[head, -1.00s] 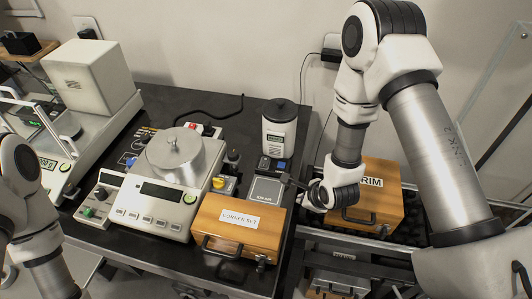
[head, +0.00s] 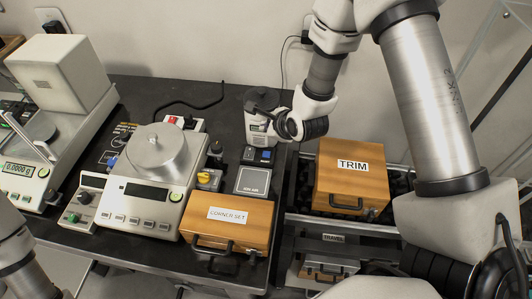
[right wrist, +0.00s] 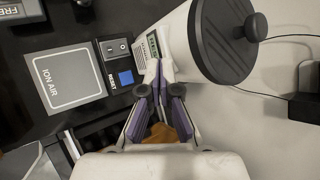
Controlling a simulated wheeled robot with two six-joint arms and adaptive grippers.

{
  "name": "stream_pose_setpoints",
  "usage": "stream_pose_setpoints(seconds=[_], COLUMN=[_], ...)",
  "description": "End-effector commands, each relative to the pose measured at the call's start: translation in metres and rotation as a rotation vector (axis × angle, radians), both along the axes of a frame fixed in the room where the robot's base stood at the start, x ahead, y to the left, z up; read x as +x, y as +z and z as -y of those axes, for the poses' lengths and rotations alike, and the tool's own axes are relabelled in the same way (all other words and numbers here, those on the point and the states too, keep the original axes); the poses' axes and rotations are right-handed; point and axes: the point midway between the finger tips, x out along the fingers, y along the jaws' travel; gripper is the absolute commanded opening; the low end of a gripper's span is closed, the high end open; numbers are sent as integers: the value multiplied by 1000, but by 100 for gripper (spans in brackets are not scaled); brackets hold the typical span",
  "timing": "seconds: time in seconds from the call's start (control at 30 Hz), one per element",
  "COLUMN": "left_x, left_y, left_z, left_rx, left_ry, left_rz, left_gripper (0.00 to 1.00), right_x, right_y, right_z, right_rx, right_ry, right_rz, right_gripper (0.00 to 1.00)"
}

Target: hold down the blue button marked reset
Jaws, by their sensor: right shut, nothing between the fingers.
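The blue button (head: 266,155) sits on a small dark switch panel behind the grey ION AIR pad. In the right wrist view the blue button (right wrist: 126,78) has the word RESET beside it. My right gripper (head: 262,112) is shut and empty, in front of the white canister in the head view. In the right wrist view its fingertips (right wrist: 158,72) are to the right of the blue button and apart from it in the picture. Its height above the panel is hard to tell. My left gripper is out of view; only part of that arm shows at lower left.
A white canister with a dark lid (right wrist: 222,42) stands close beside the panel. The grey ION AIR pad (head: 253,180), a balance (head: 150,195) and the CORNER SET box (head: 230,217) are nearby. The TRIM box (head: 350,180) is at right. Another blue button (head: 112,160) is farther left.

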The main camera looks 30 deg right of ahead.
Motion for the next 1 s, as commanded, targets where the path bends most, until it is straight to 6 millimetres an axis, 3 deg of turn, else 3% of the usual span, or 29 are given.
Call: stream_pose_setpoints(seconds=[0.6,1.0], left_x=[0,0], left_y=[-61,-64], left_z=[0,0], left_rx=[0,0], left_ry=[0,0], left_rz=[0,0], left_gripper=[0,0], right_x=[0,0], right_y=[-82,-86], right_z=[0,0], right_rx=[0,0], right_ry=[1,1], right_rz=[-1,-1], right_gripper=[0,0])
